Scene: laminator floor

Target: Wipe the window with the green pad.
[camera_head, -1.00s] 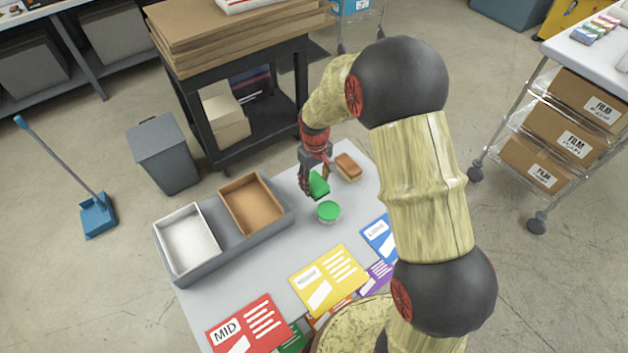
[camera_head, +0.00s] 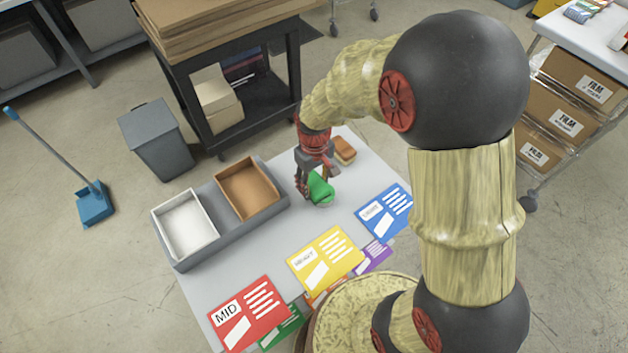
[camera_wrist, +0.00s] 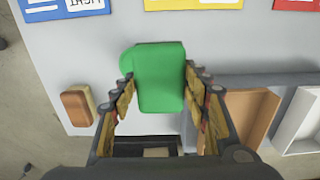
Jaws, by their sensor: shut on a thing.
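The green pad (camera_head: 319,187) is held in my gripper (camera_head: 313,191) above the pale table. In the wrist view the green pad (camera_wrist: 160,80) sits between the two fingers, which are shut on it. A round green-topped thing (camera_wrist: 127,62) shows only as an edge behind the pad, which hides most of it. I cannot tell whether the pad touches it. I cannot make out a window in either view.
A brown block (camera_head: 343,150) lies behind my gripper. A grey holder with a white tray (camera_head: 185,262) and a brown tray (camera_head: 281,201) stands at the left. Red (camera_head: 246,311), yellow (camera_head: 325,258) and blue (camera_head: 384,211) cards lie along the near side.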

